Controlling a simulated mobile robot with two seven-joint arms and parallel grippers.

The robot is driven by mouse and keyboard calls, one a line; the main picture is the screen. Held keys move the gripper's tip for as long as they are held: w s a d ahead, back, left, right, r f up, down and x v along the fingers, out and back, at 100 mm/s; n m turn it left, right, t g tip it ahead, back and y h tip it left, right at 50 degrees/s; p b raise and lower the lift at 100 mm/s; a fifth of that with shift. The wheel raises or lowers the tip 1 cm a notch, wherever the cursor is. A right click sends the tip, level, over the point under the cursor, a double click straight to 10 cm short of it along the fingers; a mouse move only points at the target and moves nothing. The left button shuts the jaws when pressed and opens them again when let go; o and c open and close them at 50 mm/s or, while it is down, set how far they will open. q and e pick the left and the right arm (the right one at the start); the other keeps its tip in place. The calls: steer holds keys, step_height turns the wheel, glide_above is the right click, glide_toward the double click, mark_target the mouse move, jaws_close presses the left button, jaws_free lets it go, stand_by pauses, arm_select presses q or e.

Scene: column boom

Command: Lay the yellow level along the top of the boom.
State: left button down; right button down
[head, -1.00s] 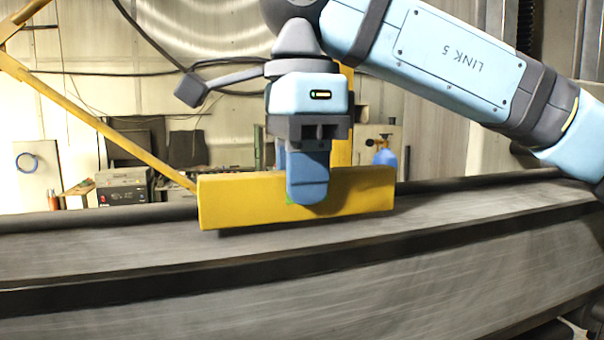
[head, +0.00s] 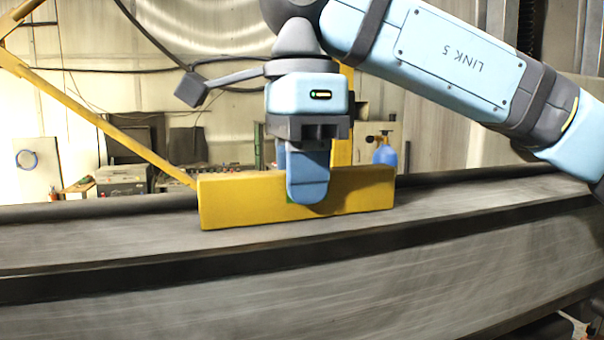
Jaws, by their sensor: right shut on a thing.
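The yellow level (head: 245,203) is a long bar in the middle of the head view. It lies lengthwise along the grey boom (head: 120,240), which runs across the whole view and rises slightly to the right. My right gripper (head: 307,186) points down and is shut on the level near its middle; the near finger covers part of its face and a small green patch. The level's lower edge is at the boom's top face, with almost no gap visible; I cannot tell for certain whether it touches. My left gripper is not in view.
A yellow diagonal brace (head: 100,125) stands behind the boom at left. A blue bottle (head: 385,153) and a bench with equipment (head: 124,181) are in the background. The boom's top is bare on both sides of the level.

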steer(key=c, duration=0.9)
jaws_free()
step_height(320, 180, up, 14)
steer(key=shift+f, duration=0.1)
steer(key=shift+f, duration=0.1)
